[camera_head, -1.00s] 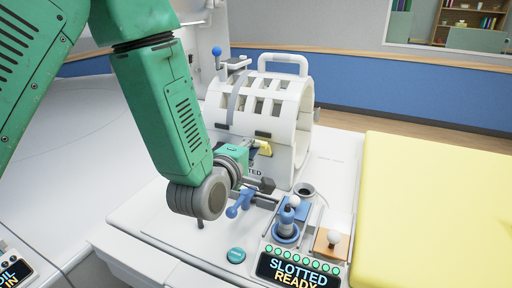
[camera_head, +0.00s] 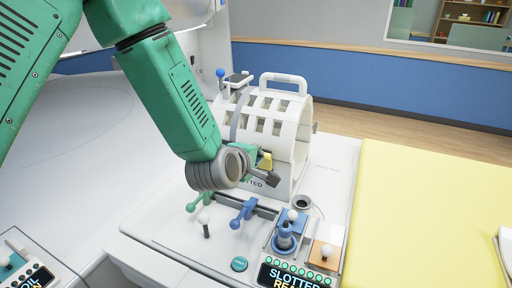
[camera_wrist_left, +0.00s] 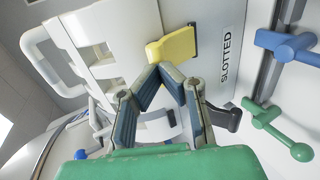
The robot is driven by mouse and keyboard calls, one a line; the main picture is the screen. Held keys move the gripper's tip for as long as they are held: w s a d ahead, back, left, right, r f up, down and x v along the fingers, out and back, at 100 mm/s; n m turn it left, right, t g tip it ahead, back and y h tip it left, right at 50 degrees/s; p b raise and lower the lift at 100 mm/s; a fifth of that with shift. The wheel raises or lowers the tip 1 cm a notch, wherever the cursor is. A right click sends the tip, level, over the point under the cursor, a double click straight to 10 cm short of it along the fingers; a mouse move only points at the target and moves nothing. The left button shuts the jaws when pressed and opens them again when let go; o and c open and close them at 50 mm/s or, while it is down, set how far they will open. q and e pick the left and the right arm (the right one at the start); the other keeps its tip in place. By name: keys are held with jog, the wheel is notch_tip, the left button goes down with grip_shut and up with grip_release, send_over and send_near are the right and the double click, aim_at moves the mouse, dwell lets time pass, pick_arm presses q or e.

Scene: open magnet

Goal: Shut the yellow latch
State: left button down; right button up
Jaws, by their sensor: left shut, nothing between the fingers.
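The yellow latch (camera_head: 265,161) is on the lower front of the white slotted coil (camera_head: 300,131). In the left wrist view the latch (camera_wrist_left: 172,46) is a yellow block beside the SLOTTED label. My left gripper (camera_wrist_left: 160,70) is shut and empty, with its fingertips together just below the latch in that view. I cannot tell whether they touch it. In the head view my left gripper (camera_head: 262,173) is partly hidden by its own wrist, close beside the latch. My right gripper is not in view.
A blue handle (camera_head: 243,212) and a green handle (camera_head: 199,202) sit on a rail in front of the coil. A blue joystick (camera_head: 285,237), white knobs and a display (camera_head: 295,275) are nearer. A yellow pad (camera_head: 430,210) lies to the right.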

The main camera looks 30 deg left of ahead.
pick_arm(q)
jog(key=shift+w+r+g+p, duration=0.3)
jog(key=shift+w+r+p, duration=0.15)
jog(key=shift+p, duration=0.05)
jog(key=shift+w+f, duration=0.1)
jog(key=shift+w, duration=0.05)
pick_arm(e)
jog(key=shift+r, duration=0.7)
